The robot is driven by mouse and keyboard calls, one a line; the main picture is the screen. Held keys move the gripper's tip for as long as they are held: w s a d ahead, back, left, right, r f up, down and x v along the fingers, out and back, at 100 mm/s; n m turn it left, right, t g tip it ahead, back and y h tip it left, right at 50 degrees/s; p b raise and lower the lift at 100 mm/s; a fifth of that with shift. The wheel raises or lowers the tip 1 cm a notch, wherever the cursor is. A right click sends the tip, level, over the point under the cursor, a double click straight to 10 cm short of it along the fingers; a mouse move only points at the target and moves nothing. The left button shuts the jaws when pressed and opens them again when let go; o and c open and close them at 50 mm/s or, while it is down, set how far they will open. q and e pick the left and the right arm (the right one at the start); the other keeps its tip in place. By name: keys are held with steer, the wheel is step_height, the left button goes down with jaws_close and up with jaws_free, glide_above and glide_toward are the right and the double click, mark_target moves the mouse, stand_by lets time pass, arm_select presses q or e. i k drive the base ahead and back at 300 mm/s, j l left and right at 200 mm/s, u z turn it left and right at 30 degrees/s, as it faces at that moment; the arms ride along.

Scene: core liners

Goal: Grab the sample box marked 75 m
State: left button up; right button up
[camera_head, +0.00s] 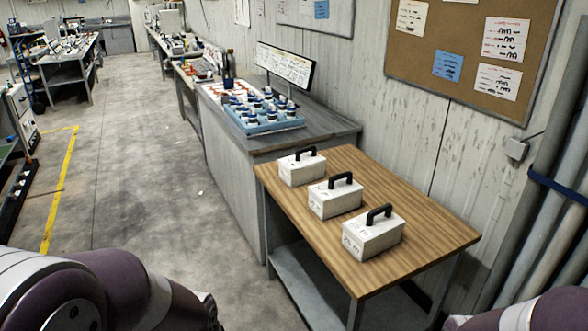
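Three white sample boxes with black top handles stand in a slanting row on a wooden-topped table (420,236). The nearest box (372,236) has dark handwriting on its front that looks like 75 m, though it is small. The middle box (334,198) and the farthest box (302,168) also carry marks, too small to read surely. All three are upright with gaps between them. Parts of my arms show at the lower left and lower right corners, well apart from the boxes. Neither gripper's fingers can be seen.
A corkboard (470,50) hangs on the wall. Pipes (545,235) run at the right. The concrete floor (150,170) left of the table is clear.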

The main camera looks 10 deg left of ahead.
mark_target(307, 165)
steer(key=u, duration=0.2)
steer(key=i+j, duration=0.2)
steer(key=i, duration=0.3)
steer(key=i+j, duration=0.25)
steer(key=i, duration=0.2)
steer(key=i+j+z, duration=0.1)
steer(key=i, duration=0.4)
steer(key=i+j, duration=0.65)
steer(key=i, duration=0.25)
steer(key=i+z, duration=0.1)
steer(key=z, duration=0.35)
steer(key=i+j+z, duration=0.1)
steer(key=z, duration=0.3)
steer(key=j+z, duration=0.15)
steer(key=z, duration=0.3)
steer(key=i+j+z, duration=0.1)
steer(key=z, duration=0.35)
steer(key=j+z, duration=0.2)
steer(key=z, duration=0.25)
